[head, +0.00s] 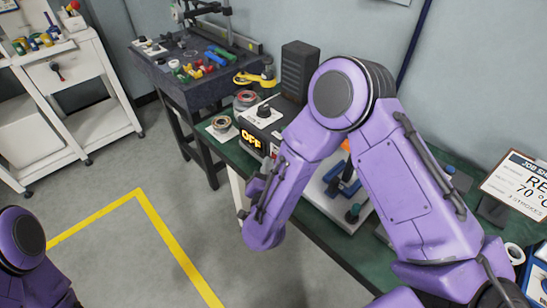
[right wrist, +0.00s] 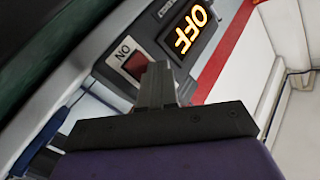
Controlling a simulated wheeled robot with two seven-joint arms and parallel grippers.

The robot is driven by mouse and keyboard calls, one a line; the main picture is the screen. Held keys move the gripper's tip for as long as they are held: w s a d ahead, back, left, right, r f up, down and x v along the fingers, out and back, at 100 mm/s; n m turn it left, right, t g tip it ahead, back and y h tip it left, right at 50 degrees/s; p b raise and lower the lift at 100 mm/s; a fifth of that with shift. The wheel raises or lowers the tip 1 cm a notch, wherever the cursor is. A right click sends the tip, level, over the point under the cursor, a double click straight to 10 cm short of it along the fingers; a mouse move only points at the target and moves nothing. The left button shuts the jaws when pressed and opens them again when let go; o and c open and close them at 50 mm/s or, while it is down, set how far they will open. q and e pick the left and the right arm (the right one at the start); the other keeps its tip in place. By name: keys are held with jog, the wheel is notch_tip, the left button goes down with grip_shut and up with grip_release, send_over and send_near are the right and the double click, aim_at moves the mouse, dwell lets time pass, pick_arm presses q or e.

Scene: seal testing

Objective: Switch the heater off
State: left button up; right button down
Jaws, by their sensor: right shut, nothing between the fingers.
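The heater (head: 271,125) is a grey box on the green bench, with a black knob on top. Its lit orange display (head: 250,141) reads OFF, and the display also shows in the right wrist view (right wrist: 190,30). Below the display in that view is a dark red rocker switch (right wrist: 135,67) beside an ON label. My right gripper (right wrist: 157,76) is shut and empty, its fingertips right at the switch and partly covering it. Contact cannot be told. In the head view my right forearm hides part of the heater front. My left gripper is out of view.
A tall dark ribbed unit (head: 299,70) stands behind the heater. Ring-shaped parts (head: 222,124) lie on the bench to its left. A white-based fixture (head: 340,195) is to the right, partly behind my arm. The floor in front is clear, marked with yellow tape (head: 170,240).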

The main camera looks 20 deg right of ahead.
jog(key=shift+a, duration=0.1)
jog(key=shift+s+a, duration=0.3)
jog(key=shift+a, duration=0.35)
jog(key=shift+f, duration=0.1)
jog(key=a, duration=0.1)
jog(key=s+a, duration=0.1)
jog(key=a, duration=0.2)
jog(key=shift+s+a+f, duration=0.3)
jog(key=shift+s, duration=0.05)
